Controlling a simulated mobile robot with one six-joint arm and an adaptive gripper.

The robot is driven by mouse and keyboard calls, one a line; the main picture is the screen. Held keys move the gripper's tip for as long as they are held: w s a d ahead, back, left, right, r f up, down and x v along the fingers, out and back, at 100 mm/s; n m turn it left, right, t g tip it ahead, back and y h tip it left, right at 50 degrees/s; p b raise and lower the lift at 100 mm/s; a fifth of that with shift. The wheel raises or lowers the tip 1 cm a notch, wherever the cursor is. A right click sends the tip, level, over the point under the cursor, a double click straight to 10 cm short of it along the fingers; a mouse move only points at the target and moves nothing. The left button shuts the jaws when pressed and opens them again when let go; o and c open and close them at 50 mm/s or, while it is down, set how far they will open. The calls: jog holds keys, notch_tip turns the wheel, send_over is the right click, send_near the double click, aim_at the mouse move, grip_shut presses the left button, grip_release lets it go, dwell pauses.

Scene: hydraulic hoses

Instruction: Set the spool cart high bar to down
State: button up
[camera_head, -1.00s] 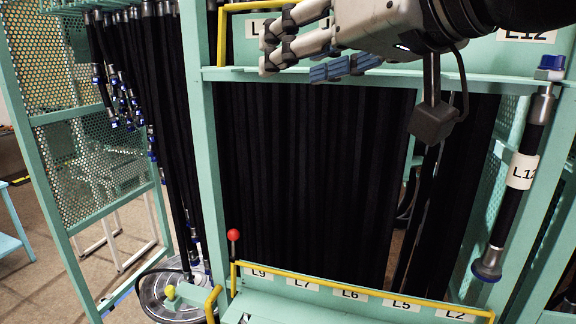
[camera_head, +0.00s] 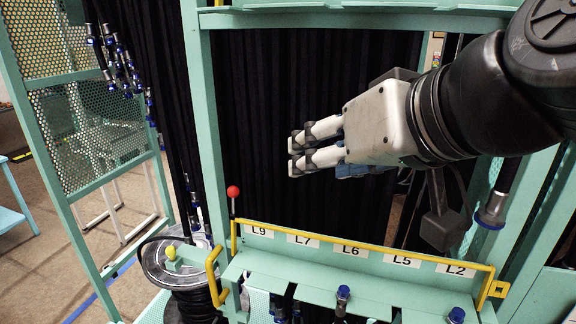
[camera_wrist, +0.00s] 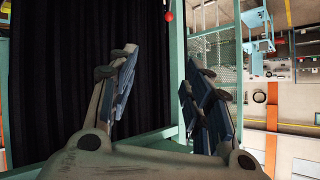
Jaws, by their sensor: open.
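My gripper (camera_head: 297,152) is open and empty, with its fingers pointing left, in front of the dark hoses and above the lower yellow bar. In the wrist view the two fingers of my gripper (camera_wrist: 158,95) stand apart with nothing between them. The spool cart is a light green frame (camera_head: 212,125). Only a small yellow piece of the high bar (camera_head: 218,3) seems to show at the top edge; the rest is out of view, so I cannot tell its position. The lower yellow bar (camera_head: 365,247) runs along the labelled shelf.
A red knob (camera_head: 233,191) stands on a rod left of the shelf; it also shows in the wrist view (camera_wrist: 168,15). Black hoses (camera_head: 260,110) hang behind my gripper. Blue-capped hose ends (camera_head: 343,292) stand below the lower bar. A perforated panel (camera_head: 105,145) is at the left.

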jog(key=shift+s+d+f+g, duration=0.15)
jog(key=shift+f, duration=0.65)
jog(key=shift+s+d+f+g, duration=0.1)
jog(key=shift+f+g, duration=0.05)
jog(key=shift+f, duration=0.6)
jog(key=s+d+f+g+h+b, duration=0.1)
jog(key=s+d+f+b, duration=0.1)
jog(key=f, duration=0.9)
jog(key=s+d+f+m+g+h+b, duration=0.1)
jog(key=s+f, duration=0.5)
jog(key=f, duration=0.6)
jog(key=s+d+f+m+g+h+b, duration=0.1)
jog(key=s+d+f+g+h+b, duration=0.2)
jog(key=f+b, duration=0.4)
notch_tip(320, 180, down, 5)
jog(key=shift+s+d+f, duration=0.15)
jog(key=shift+s+d, duration=0.45)
jog(key=shift+d, duration=0.35)
